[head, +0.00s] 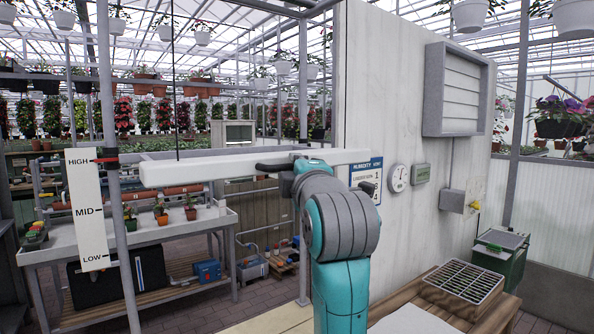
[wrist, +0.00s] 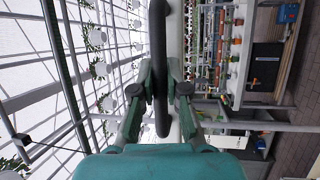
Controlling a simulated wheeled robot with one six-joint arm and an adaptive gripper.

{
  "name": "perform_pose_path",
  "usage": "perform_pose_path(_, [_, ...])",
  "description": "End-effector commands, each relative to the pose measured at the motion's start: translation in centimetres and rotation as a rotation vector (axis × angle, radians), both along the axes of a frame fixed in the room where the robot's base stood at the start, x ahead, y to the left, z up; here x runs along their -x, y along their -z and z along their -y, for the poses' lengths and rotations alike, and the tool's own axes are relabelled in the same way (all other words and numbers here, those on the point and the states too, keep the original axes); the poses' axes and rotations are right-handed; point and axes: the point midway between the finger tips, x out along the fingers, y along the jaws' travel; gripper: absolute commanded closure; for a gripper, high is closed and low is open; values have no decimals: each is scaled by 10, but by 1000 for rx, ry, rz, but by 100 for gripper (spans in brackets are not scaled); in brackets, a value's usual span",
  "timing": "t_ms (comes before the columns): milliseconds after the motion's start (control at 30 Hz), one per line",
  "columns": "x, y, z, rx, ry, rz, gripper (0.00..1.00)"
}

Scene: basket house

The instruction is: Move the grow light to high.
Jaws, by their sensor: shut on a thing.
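The grow light (head: 215,168) is a long white bar hanging level from a thin dark cable. A black handle (head: 268,166) is on its front side and also shows as a dark upright bar in the wrist view (wrist: 158,50). My gripper (wrist: 160,90) has its fingers on both sides of this handle and is shut on it. In the head view my arm hides most of the gripper. A white height board (head: 90,210) marked HIGH, MID and LOW stands left of the light. A red pointer (head: 105,159) is beside the HIGH mark.
A grey post (head: 110,120) stands beside the board. A pale wall panel (head: 410,120) with a sign, dial and vent is on the right. A potting bench (head: 150,232) with small pots is behind the light. A wooden table with a seed tray (head: 465,281) is at lower right.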

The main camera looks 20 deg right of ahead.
Motion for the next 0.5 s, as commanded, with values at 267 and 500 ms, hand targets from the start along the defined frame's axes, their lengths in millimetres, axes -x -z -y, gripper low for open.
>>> perform_pose_path(267, [2, -8, 0, 1, -1, 18, 61])
perform_pose_path(500, [1, -5, 0, 0, 0, 13, 61])
